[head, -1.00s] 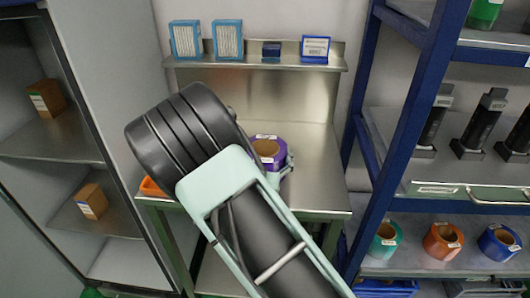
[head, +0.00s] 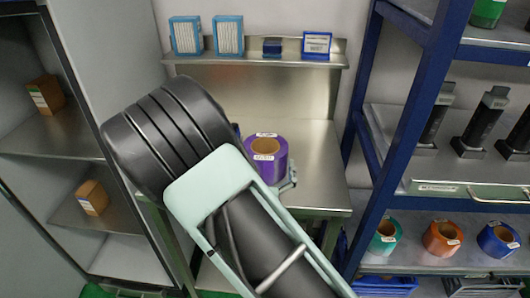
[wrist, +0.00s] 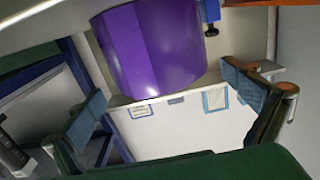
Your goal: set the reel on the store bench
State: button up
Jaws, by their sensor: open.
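The purple reel (head: 267,160), with white labels on its rim, sits upright over the store bench (head: 322,170), a steel-topped table with a green frame. In the wrist view the reel (wrist: 150,45) fills the top middle, between and beyond my two spread fingertips. My gripper (wrist: 165,88) is open, with blue pads on both fingers and a gap on each side of the reel. In the head view my dark arm hides most of the gripper; one grey finger part shows at the reel's lower right. The reel's underside is hidden.
A back shelf (head: 262,57) above the bench holds several blue-and-white boxes. A blue-framed rack (head: 386,130) at right holds teal, orange and blue reels. A grey cabinet (head: 45,142) with small cartons stands at left. The bench's right part is clear.

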jog(key=s, duration=0.6)
jog(key=shift+a+r+b, duration=0.1)
jog(key=shift+r+b, duration=0.05)
jog(key=shift+b, duration=0.15)
jog(key=shift+w, duration=0.1)
